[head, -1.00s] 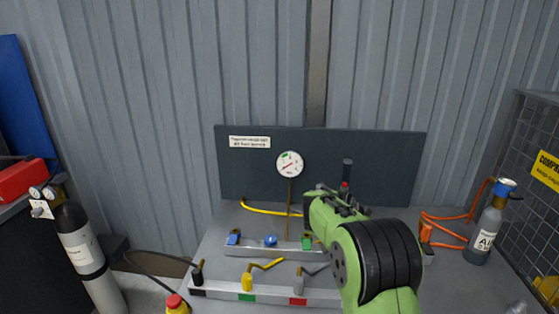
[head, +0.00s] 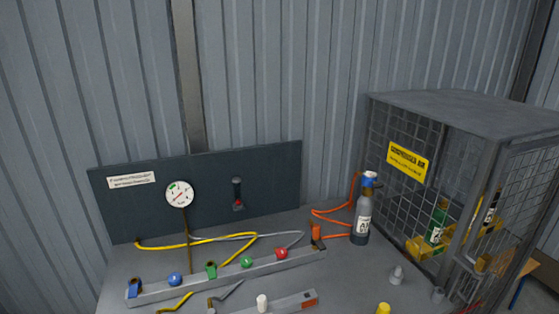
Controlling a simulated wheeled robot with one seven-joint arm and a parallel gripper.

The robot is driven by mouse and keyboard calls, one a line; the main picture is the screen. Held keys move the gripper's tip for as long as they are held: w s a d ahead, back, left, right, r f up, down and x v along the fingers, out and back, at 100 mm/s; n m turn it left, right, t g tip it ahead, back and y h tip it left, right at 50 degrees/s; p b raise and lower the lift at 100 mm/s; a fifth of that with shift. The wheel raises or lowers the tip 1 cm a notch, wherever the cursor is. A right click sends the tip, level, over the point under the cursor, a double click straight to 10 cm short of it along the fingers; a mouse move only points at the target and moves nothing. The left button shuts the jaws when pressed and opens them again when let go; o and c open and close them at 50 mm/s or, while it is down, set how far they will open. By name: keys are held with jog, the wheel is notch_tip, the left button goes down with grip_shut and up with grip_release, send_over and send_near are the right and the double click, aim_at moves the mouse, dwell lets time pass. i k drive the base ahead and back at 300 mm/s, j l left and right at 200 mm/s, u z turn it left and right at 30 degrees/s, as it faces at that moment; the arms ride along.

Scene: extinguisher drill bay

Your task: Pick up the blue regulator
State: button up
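Several blue parts show, and I cannot tell for sure which is the regulator. A blue block-shaped piece (head: 134,288) sits at the left end of the grey rail. A round blue knob (head: 175,279) is just right of it on the same rail.
The rail (head: 225,270) also holds green and red parts. A dark panel (head: 215,200) with a round gauge (head: 179,194) stands behind. A mesh cage (head: 400,130) with bottles inside blocks the right. A white-topped piece (head: 262,303) is at the front. Orange hose (head: 335,215) lies beside the bottle.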

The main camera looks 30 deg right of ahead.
aim_at(369, 177)
jog(key=z, duration=1.55)
